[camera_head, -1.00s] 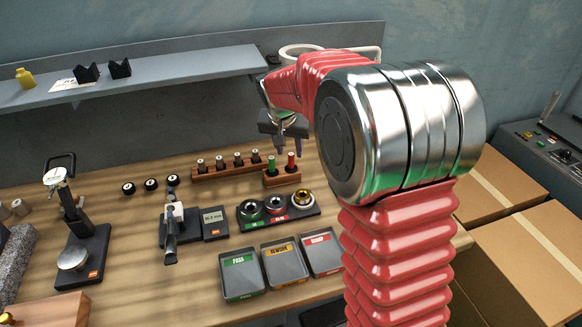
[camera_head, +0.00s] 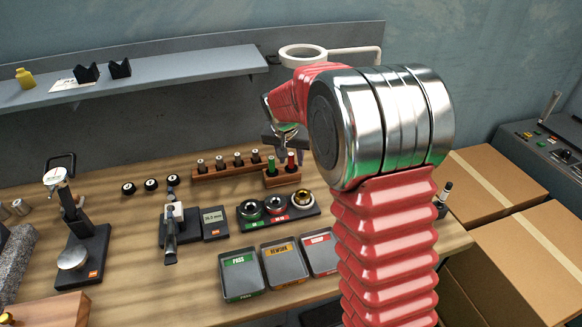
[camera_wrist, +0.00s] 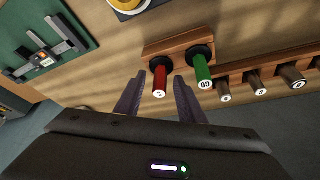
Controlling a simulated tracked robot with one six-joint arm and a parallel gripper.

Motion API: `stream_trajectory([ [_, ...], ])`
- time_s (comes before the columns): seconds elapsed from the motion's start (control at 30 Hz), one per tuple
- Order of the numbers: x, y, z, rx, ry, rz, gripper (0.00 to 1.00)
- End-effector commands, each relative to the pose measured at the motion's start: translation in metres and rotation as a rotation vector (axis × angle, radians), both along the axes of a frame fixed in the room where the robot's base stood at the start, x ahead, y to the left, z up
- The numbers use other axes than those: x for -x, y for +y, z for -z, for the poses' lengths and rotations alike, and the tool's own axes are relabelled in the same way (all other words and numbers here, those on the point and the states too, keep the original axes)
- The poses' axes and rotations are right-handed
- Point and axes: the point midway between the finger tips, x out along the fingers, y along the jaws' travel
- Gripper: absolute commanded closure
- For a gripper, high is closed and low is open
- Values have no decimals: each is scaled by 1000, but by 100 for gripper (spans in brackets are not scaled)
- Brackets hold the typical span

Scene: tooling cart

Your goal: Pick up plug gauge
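Two handled gauges that look like plug gauges stand upright in a small wooden block (camera_head: 283,179): a green one (camera_head: 271,166) and a red one (camera_head: 291,162). In the wrist view the red gauge (camera_wrist: 160,80) lies between my gripper's fingertips (camera_wrist: 158,82), and the green gauge (camera_wrist: 201,70) is just right of the right finger. My gripper (camera_head: 288,145) is open and empty. In the head view it is above and behind the block, partly hidden by my arm. I cannot tell whether a finger touches the red gauge.
A wooden rack (camera_head: 226,167) of several grey pins adjoins the block. A black tray (camera_head: 313,209) of ring gauges lies in front, with labelled bins (camera_head: 242,277) nearer. A shelf (camera_head: 170,70) runs behind. A caliper (camera_wrist: 45,52) lies on a green mat.

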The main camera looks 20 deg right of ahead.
Motion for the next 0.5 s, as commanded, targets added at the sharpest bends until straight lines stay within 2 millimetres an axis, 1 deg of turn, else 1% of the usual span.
stream_trajectory([
  [0.27, 0, 0, 0, 0, 0, 0, 65],
  [0.37, 0, 0, 0, 0, 0, 0, 70],
  [0.5, 0, 0, 0, 0, 0, 0, 80],
])
